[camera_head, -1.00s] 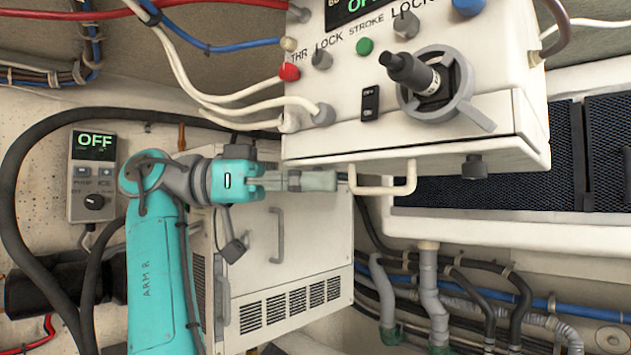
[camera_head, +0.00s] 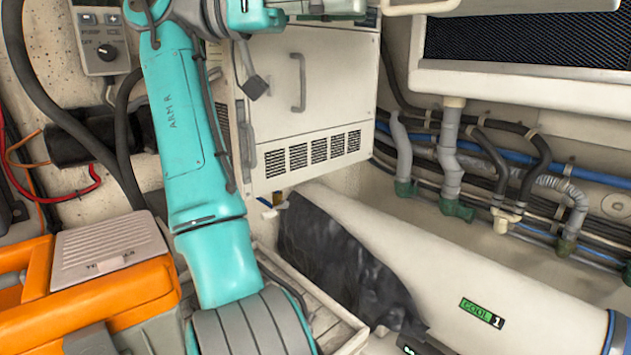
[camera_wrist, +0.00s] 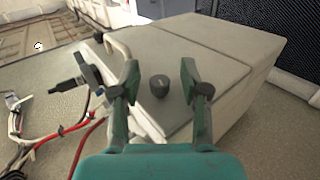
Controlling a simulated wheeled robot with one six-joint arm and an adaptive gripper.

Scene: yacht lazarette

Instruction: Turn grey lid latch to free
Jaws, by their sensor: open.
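A round dark grey knob (camera_wrist: 159,86), which looks like the lid latch, sits on a flat pale panel of the box (camera_wrist: 235,45) in the wrist view. My gripper (camera_wrist: 160,80) is open, its two green-grey fingers to either side of the knob in the picture. No contact with the knob shows, and I cannot tell the gap in depth. The knob's turn position is not readable. In the head view my gripper (camera_head: 330,8) is at the top edge, and the knob is out of frame.
A pale bar handle (camera_wrist: 118,47) and a black-handled control (camera_wrist: 75,80) are left of the knob. Red and white cables (camera_wrist: 60,130) hang lower left. In the head view, a vented cabinet (camera_head: 345,80) stands below my gripper, with an orange case (camera_head: 110,310) at lower left.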

